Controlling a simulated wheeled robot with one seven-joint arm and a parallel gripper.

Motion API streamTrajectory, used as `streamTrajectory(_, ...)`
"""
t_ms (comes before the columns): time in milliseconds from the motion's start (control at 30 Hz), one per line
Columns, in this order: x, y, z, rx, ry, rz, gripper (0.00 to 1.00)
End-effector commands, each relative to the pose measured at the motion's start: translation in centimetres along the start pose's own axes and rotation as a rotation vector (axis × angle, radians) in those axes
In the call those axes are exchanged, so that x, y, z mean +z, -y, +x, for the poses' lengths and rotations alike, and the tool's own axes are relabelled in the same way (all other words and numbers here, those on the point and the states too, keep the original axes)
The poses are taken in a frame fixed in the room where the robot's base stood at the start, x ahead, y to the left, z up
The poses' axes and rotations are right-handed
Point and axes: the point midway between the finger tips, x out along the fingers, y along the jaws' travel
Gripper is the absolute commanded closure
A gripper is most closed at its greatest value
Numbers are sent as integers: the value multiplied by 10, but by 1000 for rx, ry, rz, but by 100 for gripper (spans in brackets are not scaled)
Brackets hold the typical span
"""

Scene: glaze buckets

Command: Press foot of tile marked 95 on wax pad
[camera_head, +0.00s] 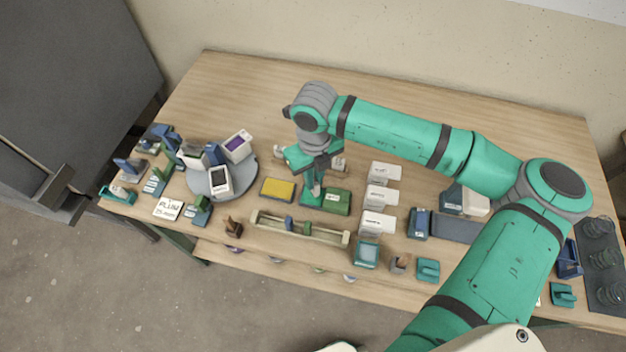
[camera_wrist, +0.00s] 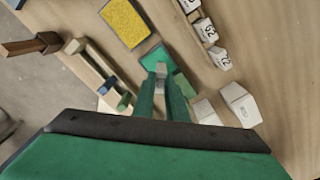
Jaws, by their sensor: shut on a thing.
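My gripper (camera_head: 314,188) is low over the table, just right of a yellow pad in a dark frame (camera_head: 278,189), which I take as the wax pad. The pad also shows in the wrist view (camera_wrist: 124,22), ahead of my fingers and clear of them. My gripper (camera_wrist: 163,88) is shut on a small tile with teal and pale grey parts (camera_wrist: 154,57). I can read no mark on it, and the fingers hide part of it. I cannot tell whether it touches the table.
A green labelled block (camera_head: 337,201) stands close right of my gripper. A long pale rack (camera_head: 300,229) lies in front. White blocks (camera_head: 381,198) stand further right. A grey round stand (camera_head: 222,180) with tiles is at left. White numbered tiles (camera_wrist: 220,58) lie behind my gripper.

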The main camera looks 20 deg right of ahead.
Motion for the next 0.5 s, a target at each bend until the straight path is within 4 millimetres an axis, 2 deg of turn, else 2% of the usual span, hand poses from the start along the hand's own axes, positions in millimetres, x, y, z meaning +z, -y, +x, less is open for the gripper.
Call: streamTrajectory(500,1,-2,-33,-2,1,-5,100)
